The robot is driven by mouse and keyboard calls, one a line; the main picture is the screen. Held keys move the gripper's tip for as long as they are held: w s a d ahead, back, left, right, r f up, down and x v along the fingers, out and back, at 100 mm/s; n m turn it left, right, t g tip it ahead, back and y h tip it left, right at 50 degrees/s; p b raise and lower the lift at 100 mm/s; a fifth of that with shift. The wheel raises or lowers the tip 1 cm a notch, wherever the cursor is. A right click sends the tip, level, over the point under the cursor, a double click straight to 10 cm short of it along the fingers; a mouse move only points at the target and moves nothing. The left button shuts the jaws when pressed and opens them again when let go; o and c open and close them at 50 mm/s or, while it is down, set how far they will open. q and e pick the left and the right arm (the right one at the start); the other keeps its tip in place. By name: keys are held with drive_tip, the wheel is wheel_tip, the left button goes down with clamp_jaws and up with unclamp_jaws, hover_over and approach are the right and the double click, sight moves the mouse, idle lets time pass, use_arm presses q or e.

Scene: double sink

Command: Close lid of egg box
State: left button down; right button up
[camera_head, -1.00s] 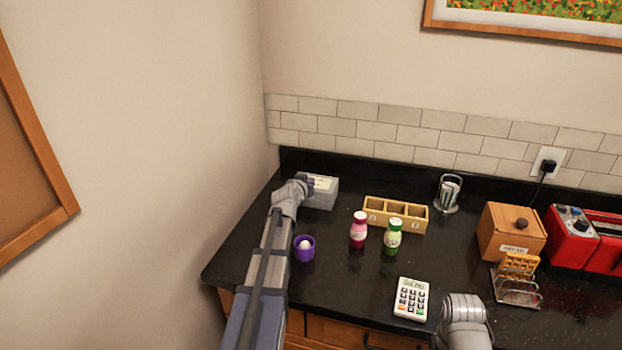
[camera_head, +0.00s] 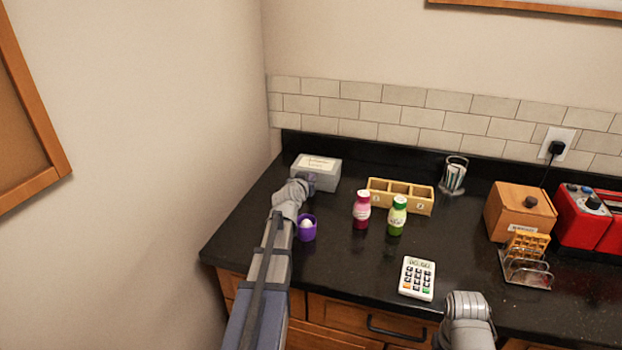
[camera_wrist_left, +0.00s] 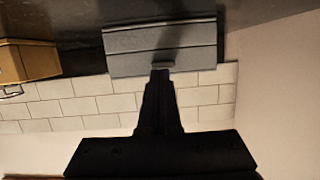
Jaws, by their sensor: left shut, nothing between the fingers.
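The egg box (camera_head: 316,165) is a grey box with a white label on top, at the back left of the black counter. Its lid looks down and level on the body. My left gripper (camera_head: 311,181) is shut and empty, close in front of the box. In the left wrist view, the dark fingers of the left gripper (camera_wrist_left: 161,78) point at a small tab on the grey face of the egg box (camera_wrist_left: 160,40). I cannot tell whether they touch it. My right arm shows at the lower right, but its gripper is not visible.
A purple cup (camera_head: 306,228) with an egg stands beside my left arm. A pink bottle (camera_head: 361,210), a green bottle (camera_head: 397,216) and a wooden compartment box (camera_head: 400,205) stand to the right. A calculator (camera_head: 417,278) lies near the front edge.

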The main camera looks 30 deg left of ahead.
use_arm(q)
drive_tip(key=shift+s+d+f+g, duration=0.15)
drive_tip(key=shift+s+f+g, duration=0.15)
drive_tip(key=shift+s+f, duration=0.4)
use_arm(e)
drive_tip(key=shift+f, duration=0.2)
use_arm(q)
drive_tip(key=shift+s+d+p, duration=0.15)
drive_tip(key=shift+s+p, duration=0.1)
drive_tip(key=shift+p, duration=0.05)
drive_tip(key=shift+s+a+r+p, duration=0.1)
drive_tip(key=shift+s+r+p, duration=0.15)
drive_tip(key=shift+s, duration=0.25)
drive_tip(key=shift+s+a+r+p, duration=0.1)
drive_tip(key=shift+s+p, duration=0.2)
drive_tip(key=shift+s, duration=0.15)
drive_tip(key=s+r, duration=0.1)
drive_tip(key=s+d+r+p, duration=0.1)
drive_tip(key=s+r, duration=0.1)
drive_tip(key=shift+s+d+p, duration=0.35)
drive_tip(key=shift+s+d, duration=0.05)
use_arm(e)
drive_tip(key=r, duration=0.3)
drive_tip(key=shift+w+a, duration=0.2)
drive_tip(key=shift+a, duration=0.1)
use_arm(q)
drive_tip(key=shift+w, duration=0.1)
